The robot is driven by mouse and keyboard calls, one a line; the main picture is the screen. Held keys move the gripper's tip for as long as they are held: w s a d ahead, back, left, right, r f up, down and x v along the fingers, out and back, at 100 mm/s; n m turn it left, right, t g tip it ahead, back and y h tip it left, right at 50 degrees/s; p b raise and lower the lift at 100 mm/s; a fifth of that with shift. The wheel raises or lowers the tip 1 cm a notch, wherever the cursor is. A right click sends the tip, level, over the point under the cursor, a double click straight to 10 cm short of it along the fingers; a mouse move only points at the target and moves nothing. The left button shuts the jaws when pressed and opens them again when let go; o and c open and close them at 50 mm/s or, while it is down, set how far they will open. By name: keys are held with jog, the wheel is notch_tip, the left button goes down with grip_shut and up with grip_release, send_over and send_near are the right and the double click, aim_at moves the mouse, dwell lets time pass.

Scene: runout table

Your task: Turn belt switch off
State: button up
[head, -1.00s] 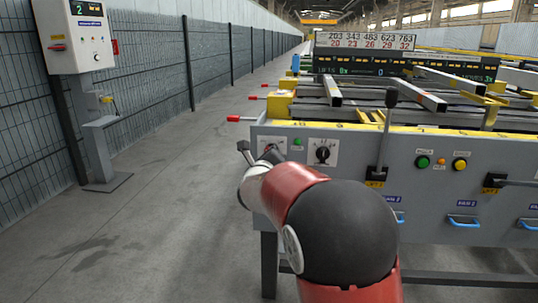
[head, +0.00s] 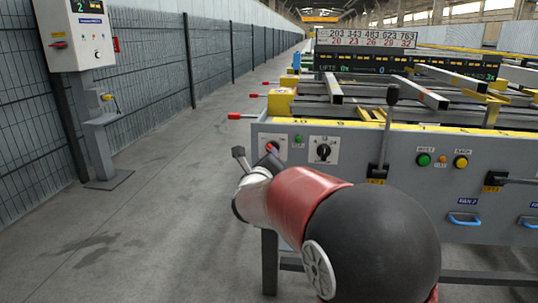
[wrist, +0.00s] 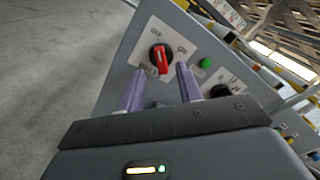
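A rotary switch with a red handle on a black dial (wrist: 161,57) sits on a white plate at the left end of the grey control panel. In the head view its red handle (head: 271,146) shows just above my gripper. The lettering on its plate is too small to read. My gripper (wrist: 160,86) is open and empty, its two purple fingers apart and pointing at the plate, just short of the red handle in the wrist view. In the head view my gripper (head: 256,157) is at the panel's left corner, partly hidden by my wrist.
A green lamp (head: 298,140) and a black rotary switch (head: 323,150) are to the right of the red one. A lever (head: 384,130) rises further right. Red-tipped rods (head: 236,116) stick out left of the table. Open floor lies left.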

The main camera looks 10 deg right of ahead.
jog(key=v, duration=0.3)
jog(key=shift+d, duration=0.15)
jog(key=s+d+m+g+h+p, duration=0.2)
jog(key=s+d+m+g, duration=0.3)
jog(key=s+m, duration=0.5)
jog(key=s+d+m+g+h+p, duration=0.1)
jog(key=s+d+m+g, duration=0.2)
jog(key=s+d+m, duration=0.65)
jog(key=s+a+f+m+g+y+p, duration=0.1)
jog(key=s+a+m+y, duration=0.3)
jog(key=s+m, duration=0.4)
jog(key=s+a+f+m+g+y+p, duration=0.2)
jog(key=s+a+m, duration=0.5)
jog(key=m, duration=0.7)
jog(key=s+f+y, duration=0.1)
jog(key=y, duration=0.1)
jog(key=shift+y, duration=0.4)
jog(key=shift+s+f, duration=0.1)
